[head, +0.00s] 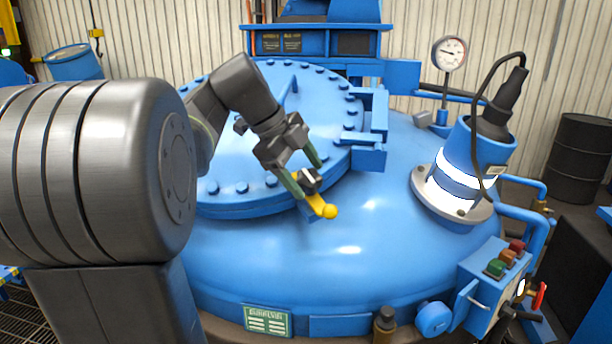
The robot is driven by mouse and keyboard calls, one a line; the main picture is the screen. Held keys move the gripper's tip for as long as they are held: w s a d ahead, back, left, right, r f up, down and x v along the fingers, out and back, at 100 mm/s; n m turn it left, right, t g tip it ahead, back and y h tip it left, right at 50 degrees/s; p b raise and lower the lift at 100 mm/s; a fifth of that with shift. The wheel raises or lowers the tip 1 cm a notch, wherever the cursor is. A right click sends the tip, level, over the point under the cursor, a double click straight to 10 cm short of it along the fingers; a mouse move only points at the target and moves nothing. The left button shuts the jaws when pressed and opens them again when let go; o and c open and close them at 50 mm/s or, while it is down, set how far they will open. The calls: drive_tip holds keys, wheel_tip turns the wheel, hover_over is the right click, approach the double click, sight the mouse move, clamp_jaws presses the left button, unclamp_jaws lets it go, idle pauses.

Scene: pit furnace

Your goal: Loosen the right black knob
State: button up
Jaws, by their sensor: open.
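A small black knob (310,182) is at the front right edge of the round blue lid (225,205), beside a yellow handle with a ball end (329,211). My gripper (308,179) reaches down to it from the upper left. Its two green-padded fingers are open, one on each side of the knob. I cannot tell whether either finger touches it. The fingers hide part of the knob. Another small dark part (240,125) shows on the lid behind my arm, but I cannot tell whether it is a knob.
Bolts ring the lid on the domed blue vessel (375,235). A blue bracket (373,135) stands right of the gripper. A gauge (449,54), a cylindrical fitting with a black cable (468,160) and a button box (495,285) are further right. The dome in front is clear.

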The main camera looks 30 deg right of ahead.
drive_tip(key=shift+d+f, duration=0.2)
drive_tip(key=shift+f, duration=0.15)
drive_tip(key=shift+s+d+f, duration=0.2)
drive_tip(key=c, duration=1)
